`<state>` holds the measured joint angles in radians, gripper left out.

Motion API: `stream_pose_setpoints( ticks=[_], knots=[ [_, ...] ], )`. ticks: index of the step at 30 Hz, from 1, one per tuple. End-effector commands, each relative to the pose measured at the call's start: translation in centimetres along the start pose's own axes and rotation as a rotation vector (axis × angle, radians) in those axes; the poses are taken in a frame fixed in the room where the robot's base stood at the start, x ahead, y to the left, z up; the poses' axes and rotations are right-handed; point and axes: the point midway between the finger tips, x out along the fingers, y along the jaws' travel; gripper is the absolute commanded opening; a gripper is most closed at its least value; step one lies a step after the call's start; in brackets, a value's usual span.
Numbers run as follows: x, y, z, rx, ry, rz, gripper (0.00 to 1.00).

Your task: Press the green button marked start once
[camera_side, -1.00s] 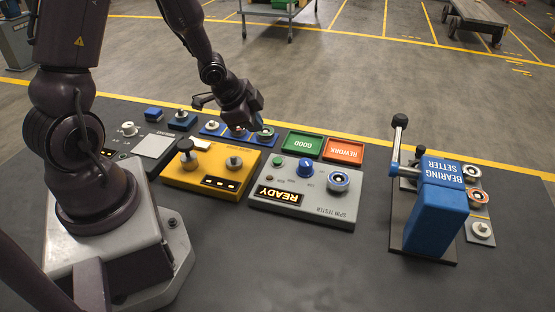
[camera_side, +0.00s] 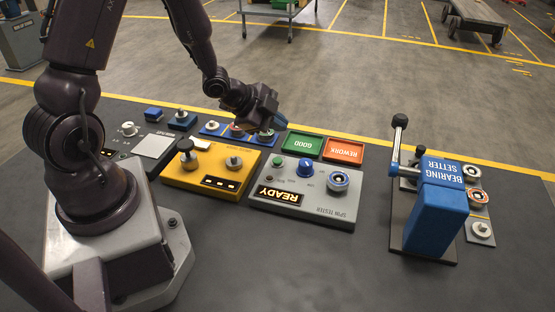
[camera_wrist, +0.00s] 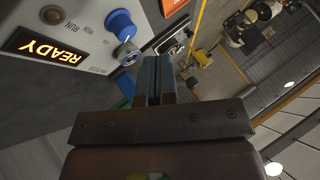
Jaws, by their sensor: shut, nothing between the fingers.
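The grey spin tester (camera_side: 335,212) stands at the middle of the bench with its READY display lit. A small green button (camera_side: 278,161) sits on its top, left of the blue knob (camera_side: 305,168); its lettering is too small to read. My gripper (camera_side: 278,121) is shut and empty, in the air behind the tester, over the row of rotor stands and apart from the button. In the wrist view, the shut fingers (camera_wrist: 157,78) point past the blue knob (camera_wrist: 120,25) and the READY display (camera_wrist: 45,48). I cannot make out the green button there.
A green GOOD tray (camera_side: 302,143) and an orange REWORK tray (camera_side: 343,150) lie behind the tester. A yellow fixture (camera_side: 210,182) stands to its left, and the blue bearing setter (camera_side: 437,222) with its raised lever to the right. The bench front is clear.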

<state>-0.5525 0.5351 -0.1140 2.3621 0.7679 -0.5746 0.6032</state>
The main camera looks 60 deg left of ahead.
Motion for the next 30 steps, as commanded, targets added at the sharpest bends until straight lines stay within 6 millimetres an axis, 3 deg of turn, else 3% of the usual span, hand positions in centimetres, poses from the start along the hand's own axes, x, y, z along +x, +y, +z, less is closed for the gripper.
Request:
stream_pose_setpoints(
  ticks=[15, 30],
  knots=[
    [4.5, 3.3, 3.3, -0.001, -0.003, 0.001, 0.0],
    [4.9, 3.6, 3.7, 0.001, -0.004, -0.001, 0.0]
  ],
)
